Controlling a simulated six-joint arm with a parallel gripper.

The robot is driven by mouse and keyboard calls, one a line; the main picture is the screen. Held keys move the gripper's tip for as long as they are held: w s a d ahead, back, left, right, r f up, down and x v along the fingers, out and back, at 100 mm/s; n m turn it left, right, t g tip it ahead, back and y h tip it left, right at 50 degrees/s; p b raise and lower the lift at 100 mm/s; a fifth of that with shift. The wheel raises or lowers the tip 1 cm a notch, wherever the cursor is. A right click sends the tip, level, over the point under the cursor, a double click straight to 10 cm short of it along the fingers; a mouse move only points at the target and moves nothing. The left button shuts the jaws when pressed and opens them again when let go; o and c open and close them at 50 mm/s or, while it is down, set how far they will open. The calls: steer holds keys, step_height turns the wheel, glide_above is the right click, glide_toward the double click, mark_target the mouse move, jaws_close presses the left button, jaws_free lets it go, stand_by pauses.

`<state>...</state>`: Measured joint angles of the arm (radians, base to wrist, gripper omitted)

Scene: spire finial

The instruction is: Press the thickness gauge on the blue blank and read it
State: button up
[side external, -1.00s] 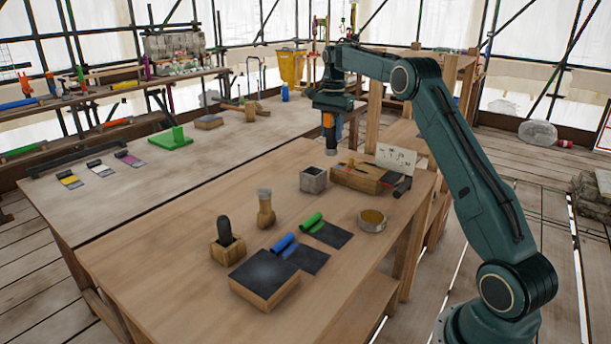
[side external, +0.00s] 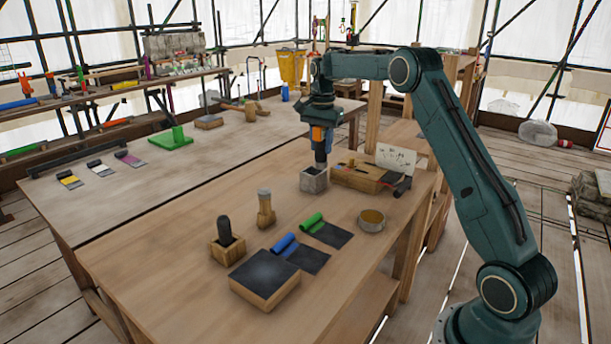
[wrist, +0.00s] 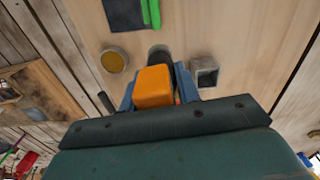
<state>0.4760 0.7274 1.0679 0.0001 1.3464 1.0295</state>
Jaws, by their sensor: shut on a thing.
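My gripper (side external: 318,128) is shut on the thickness gauge, which has an orange body (wrist: 153,88) and a dark round end (side external: 320,156) pointing down. The gauge is upright, above the bench close to a grey open-topped block. The blue blank (side external: 306,258) is a dark sheet with a blue rolled end, lying flat nearer the side camera. It is well apart from the gauge, and I cannot make it out in the wrist view. I cannot read any display on the gauge.
The grey block (side external: 314,180) stands beside a wooden box (side external: 357,177). A green-rolled blank (side external: 327,232), a round tin (side external: 372,220), a wooden mallet-like tool (side external: 265,210), a dark-handled tool in a wooden holder (side external: 226,240) and a dark-topped block (side external: 264,278) are on the bench. Front-left bench is clear.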

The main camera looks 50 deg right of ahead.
steer(key=s+a+f+n, duration=0.1)
steer(key=s+a+f, duration=0.3)
steer(key=a, duration=0.5)
steer(key=s+a+f+n, duration=0.2)
steer(key=s+a+f, duration=0.2)
steer(key=a, duration=0.5)
steer(key=shift+f+n, duration=0.3)
steer(key=shift+f, duration=0.3)
steer(key=shift+s, duration=0.1)
steer(key=shift+f, duration=2.5)
steer(key=shift+f, duration=1.55)
steer(key=shift+r, duration=2.6)
steer(key=shift+f, duration=0.2)
